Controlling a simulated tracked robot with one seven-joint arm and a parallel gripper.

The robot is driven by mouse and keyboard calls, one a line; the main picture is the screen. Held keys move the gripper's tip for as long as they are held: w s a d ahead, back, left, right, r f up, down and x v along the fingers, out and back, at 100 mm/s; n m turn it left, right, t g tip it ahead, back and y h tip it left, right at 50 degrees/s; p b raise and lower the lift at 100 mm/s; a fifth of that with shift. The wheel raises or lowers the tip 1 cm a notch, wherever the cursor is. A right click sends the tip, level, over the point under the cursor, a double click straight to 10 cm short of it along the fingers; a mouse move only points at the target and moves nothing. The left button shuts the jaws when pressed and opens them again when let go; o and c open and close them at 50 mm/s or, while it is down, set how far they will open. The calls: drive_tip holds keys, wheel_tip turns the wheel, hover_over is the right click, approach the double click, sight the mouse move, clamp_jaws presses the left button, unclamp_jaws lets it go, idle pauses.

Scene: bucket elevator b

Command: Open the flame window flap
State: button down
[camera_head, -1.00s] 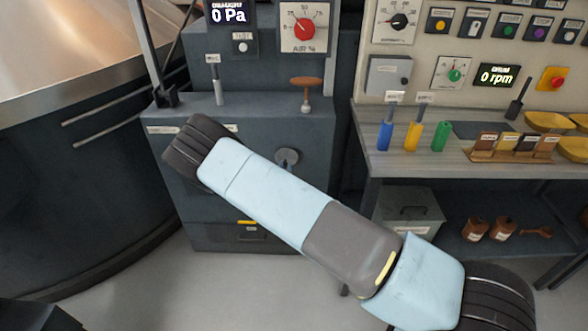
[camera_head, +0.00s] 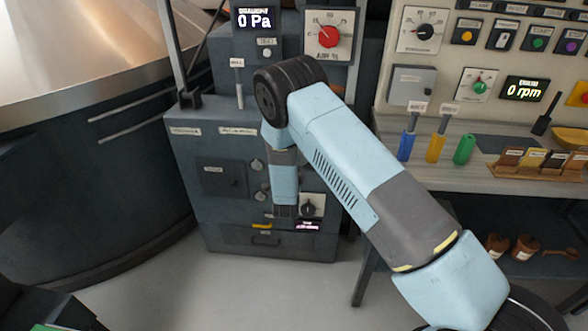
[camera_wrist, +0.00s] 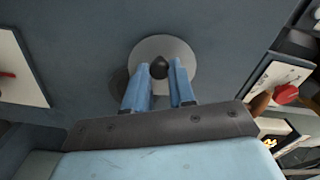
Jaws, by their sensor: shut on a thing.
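The flame window flap (camera_wrist: 184,50) is a round light-grey disc with a dark knob (camera_wrist: 159,68) at its middle, on the dark front panel in the wrist view. My gripper (camera_wrist: 161,82) has its two blue fingers either side of the knob and is shut on it. A dark patch shows at the disc's lower left edge; I cannot tell whether it is shadow or the window opening. In the head view my arm hides the flap and my fingertips.
The dark control cabinet (camera_head: 188,150) stands ahead, with small round knobs and a dial panel (camera_head: 312,204). The copper-topped drum (camera_head: 90,140) is at left. A bench (camera_head: 470,165) with coloured handles is at right. Wrist view shows a red knob (camera_wrist: 286,93) at right.

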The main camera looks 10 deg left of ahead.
drive_tip(key=shift+r+m, duration=0.15)
drive_tip(key=shift+m, duration=0.25)
drive_tip(key=c, duration=1)
unclamp_jaws()
drive_tip(key=shift+o, duration=0.2)
drive_tip(key=s, duration=1.3)
drive_tip(key=shift+s+d, duration=0.25)
drive_tip(key=shift+s, duration=0.15)
